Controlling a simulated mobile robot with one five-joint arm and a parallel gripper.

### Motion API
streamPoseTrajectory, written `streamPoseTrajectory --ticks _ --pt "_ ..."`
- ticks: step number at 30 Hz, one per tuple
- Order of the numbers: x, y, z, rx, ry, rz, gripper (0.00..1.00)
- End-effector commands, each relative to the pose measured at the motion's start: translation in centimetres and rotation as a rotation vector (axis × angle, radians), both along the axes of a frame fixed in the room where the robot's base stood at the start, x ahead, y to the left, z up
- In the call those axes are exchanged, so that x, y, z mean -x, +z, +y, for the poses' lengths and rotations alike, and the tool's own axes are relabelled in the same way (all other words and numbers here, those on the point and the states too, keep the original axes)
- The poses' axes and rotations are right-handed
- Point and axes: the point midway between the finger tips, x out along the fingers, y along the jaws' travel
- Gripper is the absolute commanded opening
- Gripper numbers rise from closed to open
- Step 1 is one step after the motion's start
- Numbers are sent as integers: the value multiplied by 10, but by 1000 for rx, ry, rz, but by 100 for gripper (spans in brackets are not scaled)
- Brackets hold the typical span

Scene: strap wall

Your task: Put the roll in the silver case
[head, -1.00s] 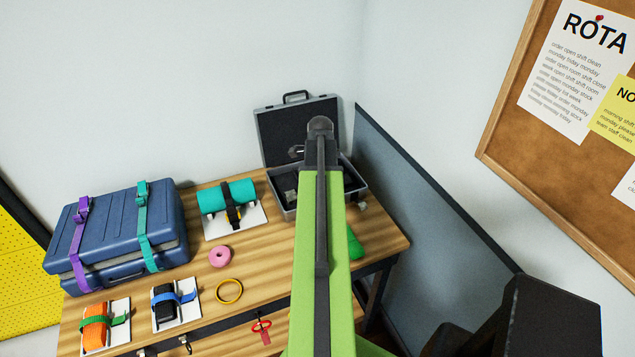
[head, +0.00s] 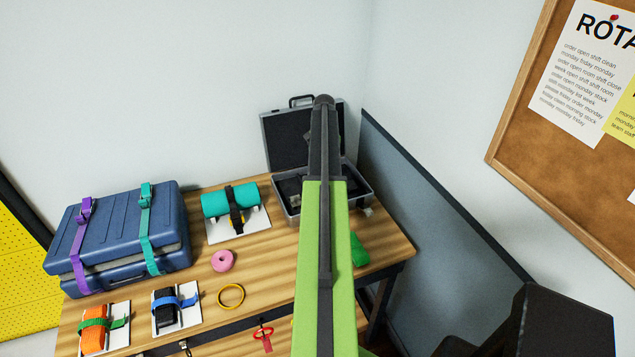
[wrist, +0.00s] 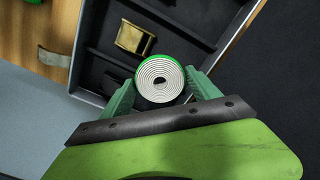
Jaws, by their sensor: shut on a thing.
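The silver case (head: 282,205) stands open at the back right of the table, its dark lid upright behind it; my arm hides part of it in the head view. In the wrist view its dark inside and pale rim (wrist: 88,45) show below my gripper. My gripper (wrist: 160,82) is shut on the roll (wrist: 159,79), which has a green outer layer and a pale spiral end facing the camera. The roll is over the case's open inside; its height above the floor is hard to judge. My arm hides gripper and roll in the head view.
A brass buckle (wrist: 134,38) lies in the case. A green item (head: 358,250) is by the table's right edge. A strapped blue case (head: 115,240), teal roll (head: 230,203), pink ring (head: 223,260) and yellow ring (head: 231,296) are to the left. A grey partition (head: 430,200) stands right.

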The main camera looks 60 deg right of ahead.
Motion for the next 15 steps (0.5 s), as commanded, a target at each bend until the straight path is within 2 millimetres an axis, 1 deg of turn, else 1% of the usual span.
streamPoseTrajectory --ticks 1,3,6,11,14,15 --pt "-13 -14 1 0 2 0 56" --pt "-24 -19 2 0 1 0 56" --pt "-33 -22 4 0 -1 0 56" --pt "-34 -22 5 0 -3 0 56" --pt "-34 -34 5 0 -3 0 56" --pt "-34 -42 5 0 -3 0 56"
